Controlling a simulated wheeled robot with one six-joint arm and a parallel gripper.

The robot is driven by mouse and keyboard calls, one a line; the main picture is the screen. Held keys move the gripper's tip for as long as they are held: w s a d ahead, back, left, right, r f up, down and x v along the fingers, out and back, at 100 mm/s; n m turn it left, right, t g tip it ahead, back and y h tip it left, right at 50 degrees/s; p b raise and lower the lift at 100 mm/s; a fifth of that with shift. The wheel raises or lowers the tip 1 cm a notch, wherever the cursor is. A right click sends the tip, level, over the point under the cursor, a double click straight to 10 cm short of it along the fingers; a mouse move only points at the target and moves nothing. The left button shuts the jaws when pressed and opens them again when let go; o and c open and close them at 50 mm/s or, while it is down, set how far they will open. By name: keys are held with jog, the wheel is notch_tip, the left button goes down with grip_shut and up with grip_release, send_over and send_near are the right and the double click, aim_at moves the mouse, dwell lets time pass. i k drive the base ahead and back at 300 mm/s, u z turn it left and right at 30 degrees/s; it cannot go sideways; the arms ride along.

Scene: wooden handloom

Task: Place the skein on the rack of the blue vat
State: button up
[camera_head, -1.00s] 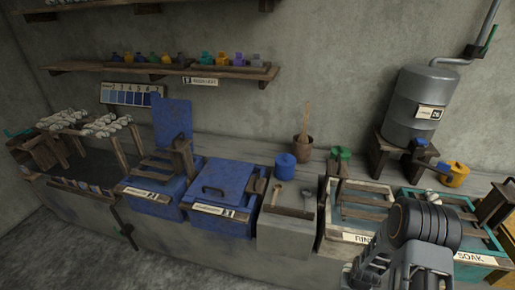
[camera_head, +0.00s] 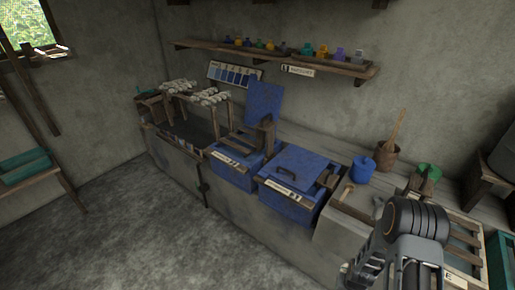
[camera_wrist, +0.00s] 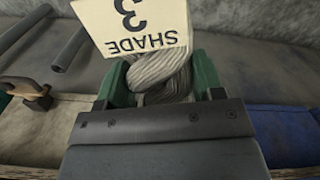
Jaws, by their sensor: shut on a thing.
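My gripper (camera_wrist: 160,85), with green fingers, is shut on a pale grey-white skein (camera_wrist: 160,68) in the wrist view. A cream tag (camera_wrist: 135,28) reading "SHADE 3" hangs over the skein and hides part of it. In the head view my arm covers the gripper. An open blue vat (camera_head: 232,173) stands left of centre, its blue lid (camera_head: 262,103) raised behind it. A wooden rack (camera_head: 240,146) lies across its top. A second blue vat (camera_head: 287,202) to its right has its lid (camera_head: 303,166) shut. The gripper is apart from both vats.
A wooden frame (camera_head: 228,108) with several pale skeins stands left of the vats. A blue pot (camera_head: 363,169) and a brown pot (camera_head: 386,158) stand on the counter to the right. Shelves run along the wall. The floor (camera_head: 130,230) in front is clear.

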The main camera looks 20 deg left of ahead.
aim_at(237, 136)
jog(key=u, duration=2.45)
jog(key=i, duration=3.75)
jog(key=z, duration=3)
